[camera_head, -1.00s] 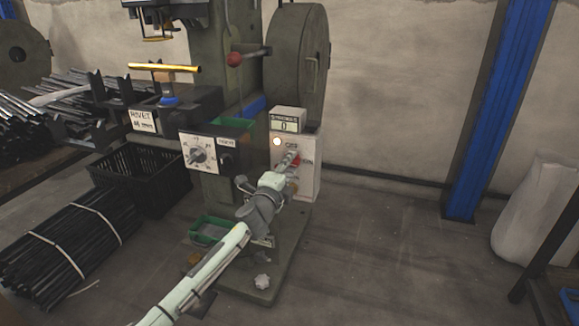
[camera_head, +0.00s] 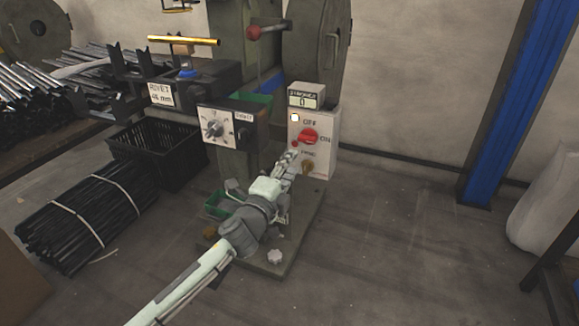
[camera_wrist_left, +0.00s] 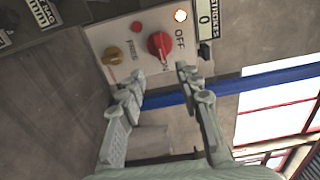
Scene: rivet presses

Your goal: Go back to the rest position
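My left gripper (camera_head: 289,158) is at the lower left of the white control box (camera_head: 324,147) on the rivet press. In the left wrist view its two fingers (camera_wrist_left: 161,75) are spread with nothing between them. The red OFF/ON knob (camera_head: 308,136) is clear of the fingers. It also shows in the left wrist view (camera_wrist_left: 160,44), just beyond the fingertips. A lit white lamp (camera_head: 295,118) sits above the knob, and the strokes display (camera_head: 303,101) reads 0. A brass knob (camera_head: 308,167) is below. My right gripper is not in view.
The press's dial panel (camera_head: 217,128) stands left of the control box. A black crate (camera_head: 158,155) and a bundle of black rods (camera_head: 85,215) lie to the left. A blue post (camera_head: 510,100) stands at the right. The floor between post and press is clear.

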